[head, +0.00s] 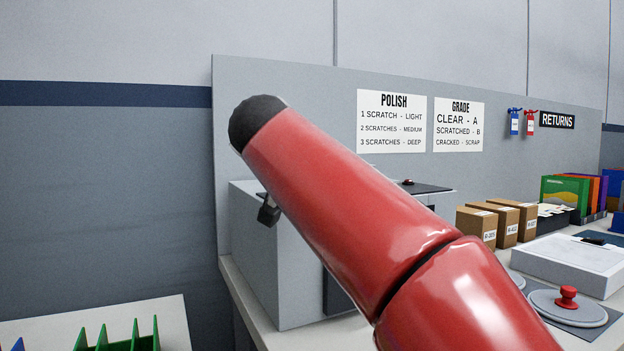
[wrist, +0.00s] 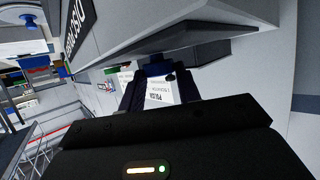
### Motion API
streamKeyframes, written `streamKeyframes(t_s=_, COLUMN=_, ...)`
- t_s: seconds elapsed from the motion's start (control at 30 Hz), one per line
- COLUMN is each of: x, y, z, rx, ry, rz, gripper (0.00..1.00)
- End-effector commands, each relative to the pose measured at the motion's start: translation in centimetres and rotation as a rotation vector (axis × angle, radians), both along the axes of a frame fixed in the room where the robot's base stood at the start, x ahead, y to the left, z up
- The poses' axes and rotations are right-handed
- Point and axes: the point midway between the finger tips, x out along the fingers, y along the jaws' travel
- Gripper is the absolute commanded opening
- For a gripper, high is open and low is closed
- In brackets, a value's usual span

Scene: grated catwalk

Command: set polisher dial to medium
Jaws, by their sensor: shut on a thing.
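The polisher (head: 262,270) appears to be the grey box at the left end of the bench in the head view, largely covered by my red arm. In the wrist view my gripper (wrist: 156,78) reaches toward a grey body. Its dark fingers are closed around a small dark blue piece (wrist: 154,67), apparently the dial, below a dark ledge (wrist: 185,45). The dial's markings and pointer setting cannot be read. The polish sign (head: 391,121) lists one scratch as light, two scratches as medium and three as deep.
A grade sign (head: 459,125) hangs beside the polish sign. Several cardboard boxes (head: 476,226), a white tray (head: 570,262) and a round grey lid with a red knob (head: 567,298) stand on the bench to the right. A green rack (head: 118,341) is at the lower left.

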Motion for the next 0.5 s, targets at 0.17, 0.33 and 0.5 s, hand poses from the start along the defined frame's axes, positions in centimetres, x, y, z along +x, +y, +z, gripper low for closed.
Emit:
streamKeyframes(t_s=0.17, x=0.03, y=0.12, z=-0.31, rx=0.001, ry=0.007, rz=0.001, gripper=0.44)
streamKeyframes(t_s=0.33, x=0.02, y=0.06, z=-0.21, rx=0.001, ry=0.005, rz=0.000, gripper=0.55)
streamKeyframes(t_s=0.5, x=0.00, y=0.03, z=-0.14, rx=0.000, ry=0.003, rz=0.000, gripper=0.55)
